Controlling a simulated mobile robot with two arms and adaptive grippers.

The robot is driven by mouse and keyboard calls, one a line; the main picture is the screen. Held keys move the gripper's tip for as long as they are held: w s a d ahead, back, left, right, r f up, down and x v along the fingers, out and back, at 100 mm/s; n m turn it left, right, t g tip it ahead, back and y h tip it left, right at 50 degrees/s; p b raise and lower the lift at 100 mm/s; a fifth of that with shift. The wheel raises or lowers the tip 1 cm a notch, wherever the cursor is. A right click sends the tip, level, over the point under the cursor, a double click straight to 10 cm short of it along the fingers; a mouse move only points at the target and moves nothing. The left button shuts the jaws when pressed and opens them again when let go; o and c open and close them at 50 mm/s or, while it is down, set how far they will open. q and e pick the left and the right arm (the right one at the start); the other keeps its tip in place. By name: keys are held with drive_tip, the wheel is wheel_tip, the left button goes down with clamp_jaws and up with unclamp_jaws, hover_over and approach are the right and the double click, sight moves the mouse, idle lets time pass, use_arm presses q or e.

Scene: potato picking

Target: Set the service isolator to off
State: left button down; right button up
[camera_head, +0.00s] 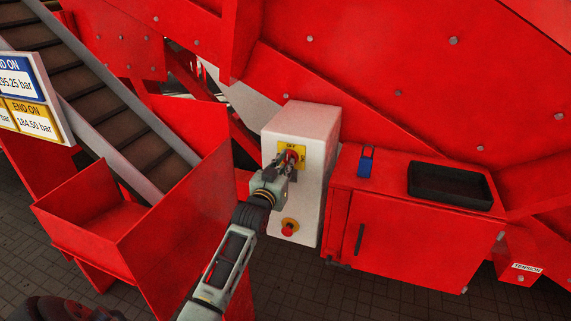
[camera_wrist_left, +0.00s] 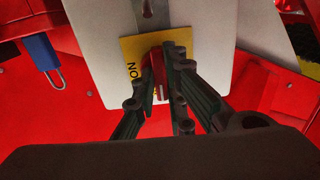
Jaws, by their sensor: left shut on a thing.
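The service isolator is a red rotary handle (camera_head: 291,157) on a yellow plate (camera_head: 284,148), on the front of a white box (camera_head: 311,124). My left gripper (camera_head: 286,168) reaches up to the handle and covers part of it. In the left wrist view my left gripper's fingers (camera_wrist_left: 163,85) are closed on the red handle (camera_wrist_left: 156,78). The yellow plate (camera_wrist_left: 131,50) shows beside them with the letters "ON" readable on its left side. The fingers hide much of the plate and handle. My right gripper is not seen.
A red button (camera_head: 288,229) on a yellow base sits lower on the white box. A red cabinet (camera_head: 400,217) to the right carries a blue padlock (camera_head: 366,162) and a black tray (camera_head: 450,186). A conveyor (camera_head: 88,85) and red hopper (camera_head: 110,217) stand left.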

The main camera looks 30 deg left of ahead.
use_arm(q)
drive_tip(key=shift+f+n, duration=0.1)
drive_tip(key=shift+n, duration=0.2)
drive_tip(key=c, duration=1.8)
unclamp_jaws()
drive_tip(key=v, duration=1.2)
